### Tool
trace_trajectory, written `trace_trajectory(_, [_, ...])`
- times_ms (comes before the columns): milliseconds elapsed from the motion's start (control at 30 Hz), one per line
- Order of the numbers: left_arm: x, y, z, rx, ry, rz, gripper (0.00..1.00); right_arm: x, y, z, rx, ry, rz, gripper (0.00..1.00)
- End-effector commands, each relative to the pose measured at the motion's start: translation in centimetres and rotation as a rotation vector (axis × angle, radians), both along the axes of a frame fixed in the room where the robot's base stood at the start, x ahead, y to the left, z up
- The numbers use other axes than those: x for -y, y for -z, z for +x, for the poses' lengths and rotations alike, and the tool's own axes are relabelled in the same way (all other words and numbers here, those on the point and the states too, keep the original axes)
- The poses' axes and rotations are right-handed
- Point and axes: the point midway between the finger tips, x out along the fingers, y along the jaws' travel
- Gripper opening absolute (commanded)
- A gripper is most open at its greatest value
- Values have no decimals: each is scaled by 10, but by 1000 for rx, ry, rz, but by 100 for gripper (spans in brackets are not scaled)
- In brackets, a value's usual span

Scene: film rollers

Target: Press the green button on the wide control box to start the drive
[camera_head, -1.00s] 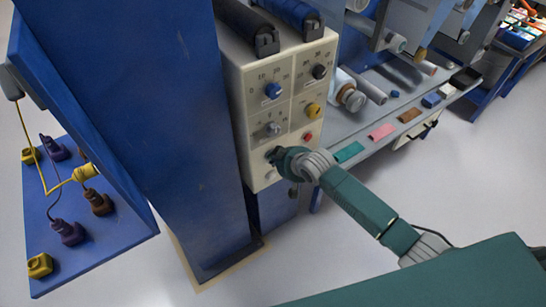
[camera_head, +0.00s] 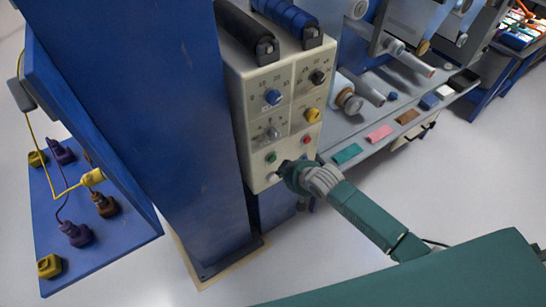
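The wide control box (camera_head: 249,115) is cream-coloured and fixed on the machine beside the blue column. Its green button (camera_head: 270,157) shows low on the front face, left of and below the red button (camera_head: 306,139). A pale round part (camera_head: 272,176) sits just under the green button. My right gripper (camera_head: 279,170) is at the lower front of the box, just below and right of the green button. Its fingers are small and dark here, so I cannot tell whether they are open or touching the box. My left gripper is not in view.
A tall blue column (camera_head: 180,130) stands left of the box. A blue panel with plugs (camera_head: 75,233) is at far left. A shelf with coloured blocks (camera_head: 380,132) lies right.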

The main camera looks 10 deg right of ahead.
Motion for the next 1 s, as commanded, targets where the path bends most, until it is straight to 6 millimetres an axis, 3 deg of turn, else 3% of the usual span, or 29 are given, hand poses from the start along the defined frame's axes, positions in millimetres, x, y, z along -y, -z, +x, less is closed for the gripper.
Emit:
trace_trajectory(100, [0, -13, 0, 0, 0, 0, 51, 5, -3, -13, -3, 1, -2, 0])
trace_trajectory(300, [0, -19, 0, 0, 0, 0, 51, 9, -1, -24, -1, 1, 0, 0])
trace_trajectory(1000, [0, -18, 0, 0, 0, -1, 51, 9, 0, -25, 0, 0, 0, 0])
